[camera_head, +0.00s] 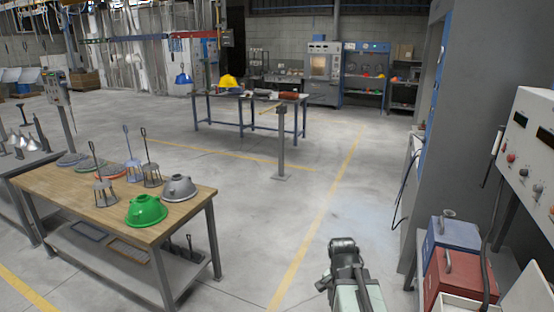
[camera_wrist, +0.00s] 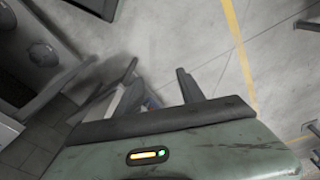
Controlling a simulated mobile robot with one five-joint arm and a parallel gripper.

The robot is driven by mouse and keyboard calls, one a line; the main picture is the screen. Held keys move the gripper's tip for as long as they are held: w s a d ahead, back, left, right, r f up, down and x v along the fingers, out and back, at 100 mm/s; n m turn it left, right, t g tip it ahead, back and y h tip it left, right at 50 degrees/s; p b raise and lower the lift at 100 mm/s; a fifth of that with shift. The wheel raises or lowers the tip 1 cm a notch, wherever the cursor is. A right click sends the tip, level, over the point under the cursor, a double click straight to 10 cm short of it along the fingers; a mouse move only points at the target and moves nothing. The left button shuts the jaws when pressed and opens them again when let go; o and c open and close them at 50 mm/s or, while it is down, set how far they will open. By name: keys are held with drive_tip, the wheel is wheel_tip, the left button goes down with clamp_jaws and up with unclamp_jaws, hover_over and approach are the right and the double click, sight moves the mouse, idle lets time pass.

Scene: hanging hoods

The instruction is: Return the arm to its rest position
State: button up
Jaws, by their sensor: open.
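My arm (camera_head: 346,275) shows at the bottom of the head view, folded, with a dark joint on top and pale green-grey links below. It stands over the open floor to the right of the wooden table. My gripper (camera_wrist: 157,82) shows in the wrist view with its two dark fingers spread apart and nothing held between them. The pale concrete floor shows beyond the fingers, with a yellow line to the right. In the head view I cannot make out the fingers.
A wooden table (camera_head: 60,192) at left bears a green hood (camera_head: 146,210), a grey hood (camera_head: 179,188) and wire cages. Blue (camera_head: 451,238) and red (camera_head: 459,277) boxes stand at right near a grey cabinet. A post (camera_head: 281,145) stands mid-floor. The floor between is clear.

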drive_tip(key=s+a+n+y, duration=0.1)
drive_tip(key=s+a+n, duration=0.1)
drive_tip(key=a+n, duration=0.7)
drive_tip(key=shift+n, duration=0.5)
drive_tip(key=shift+f, duration=0.1)
drive_tip(key=shift+c, duration=1.1)
